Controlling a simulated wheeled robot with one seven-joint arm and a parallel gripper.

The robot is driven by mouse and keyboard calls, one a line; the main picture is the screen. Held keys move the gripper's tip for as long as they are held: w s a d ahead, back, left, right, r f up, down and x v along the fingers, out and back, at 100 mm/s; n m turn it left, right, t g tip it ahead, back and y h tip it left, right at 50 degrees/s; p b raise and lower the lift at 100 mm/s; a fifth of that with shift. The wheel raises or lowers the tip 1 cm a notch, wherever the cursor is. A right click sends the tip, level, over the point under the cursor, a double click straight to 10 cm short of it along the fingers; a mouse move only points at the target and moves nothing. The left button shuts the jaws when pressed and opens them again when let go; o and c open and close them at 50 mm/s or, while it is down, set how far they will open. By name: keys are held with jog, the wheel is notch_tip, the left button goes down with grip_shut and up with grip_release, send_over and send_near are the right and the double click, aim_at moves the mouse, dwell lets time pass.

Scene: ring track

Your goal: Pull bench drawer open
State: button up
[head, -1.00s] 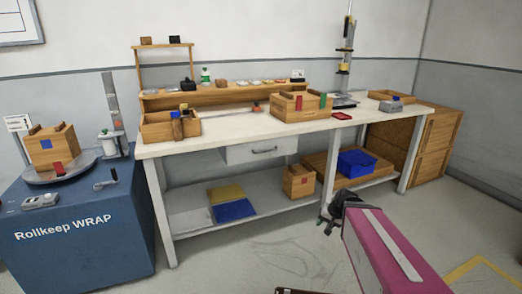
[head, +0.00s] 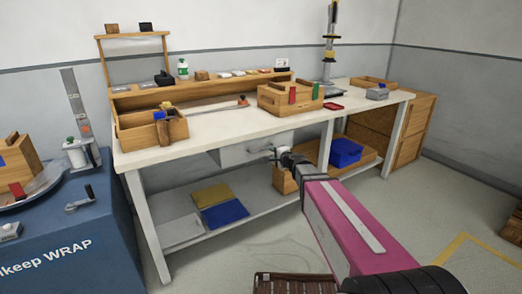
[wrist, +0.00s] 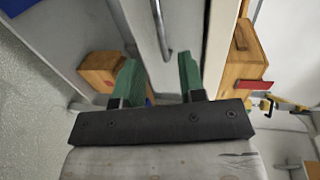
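The bench drawer (head: 238,155) is a pale grey box under the white bench top, and it appears shut. Its grey bar handle (wrist: 160,30) shows in the wrist view, ahead of my fingers and between their lines. In the head view my gripper (head: 284,158) is in front of the drawer's right part and hides part of the handle. In the wrist view my gripper (wrist: 158,75) is open, its two green fingers apart with nothing held between them. The exact gap from fingertips to handle is hard to tell.
The bench top (head: 215,128) carries wooden boxes and small items. The lower shelf (head: 180,215) holds yellow and blue flat pieces and a blue bin (head: 345,152). A blue wrapping machine (head: 75,250) stands at the left.

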aim_at(264, 149)
jog(key=x, duration=1)
jog(key=shift+w+f, duration=0.1)
grip_shut()
